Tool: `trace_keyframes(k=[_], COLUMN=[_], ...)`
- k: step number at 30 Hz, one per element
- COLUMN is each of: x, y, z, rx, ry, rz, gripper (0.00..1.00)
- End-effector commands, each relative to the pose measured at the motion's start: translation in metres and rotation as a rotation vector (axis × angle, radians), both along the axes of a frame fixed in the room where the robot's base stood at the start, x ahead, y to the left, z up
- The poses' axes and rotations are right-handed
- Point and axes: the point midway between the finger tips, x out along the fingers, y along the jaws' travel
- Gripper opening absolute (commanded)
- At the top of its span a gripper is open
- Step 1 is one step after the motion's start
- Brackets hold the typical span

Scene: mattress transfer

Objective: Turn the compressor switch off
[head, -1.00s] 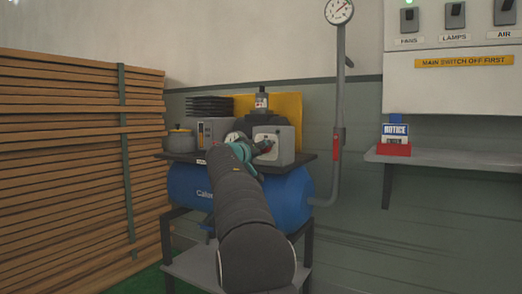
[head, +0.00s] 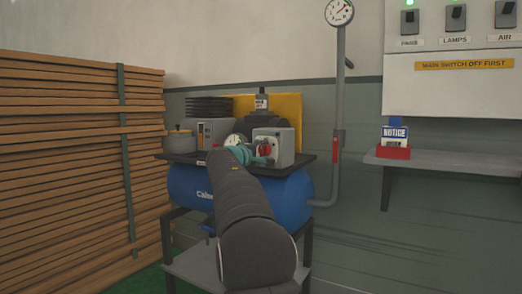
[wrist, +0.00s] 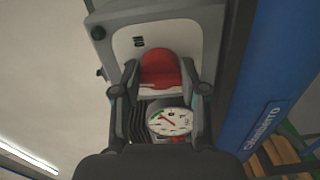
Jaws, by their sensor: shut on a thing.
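The compressor has a blue tank (head: 285,200) on a dark stand, with a grey switch box (head: 287,146) on top. The box's red switch knob (head: 264,149) faces left toward my gripper (head: 260,155). In the wrist view the red knob (wrist: 158,68) sits between the two fingers of my gripper (wrist: 160,88), in front of the box's pale face (wrist: 188,40). The fingers are shut on it. My arm hides part of the tank and stand. I see no readable switch position.
A small dial gauge (wrist: 170,121) lies close below the knob in the wrist view. A pot (head: 181,141) and a grey appliance (head: 214,132) stand left on the compressor top. A vertical pipe (head: 338,110) is at right. Stacked planks (head: 70,170) fill the left.

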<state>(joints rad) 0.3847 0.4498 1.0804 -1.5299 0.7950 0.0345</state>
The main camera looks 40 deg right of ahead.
Motion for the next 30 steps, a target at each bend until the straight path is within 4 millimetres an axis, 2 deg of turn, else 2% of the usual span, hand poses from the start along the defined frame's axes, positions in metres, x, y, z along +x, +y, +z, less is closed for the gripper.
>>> trace_keyframes(k=[9, 23, 24, 27, 30], x=[-0.0003, -0.0004, -0.0004, -0.0002, 0.0004], y=[-0.0005, -0.0005, -0.0005, -0.0001, 0.0006], z=[0.0028, 0.0026, 0.0025, 0.0021, 0.0017], rx=[-0.040, -0.045, -0.045, -0.044, -0.043], ry=[0.087, 0.098, 0.098, 0.099, 0.099], rz=[0.001, 0.001, 0.001, 0.001, 0.002], gripper=[0.08, 0.08, 0.48, 0.69, 0.69])
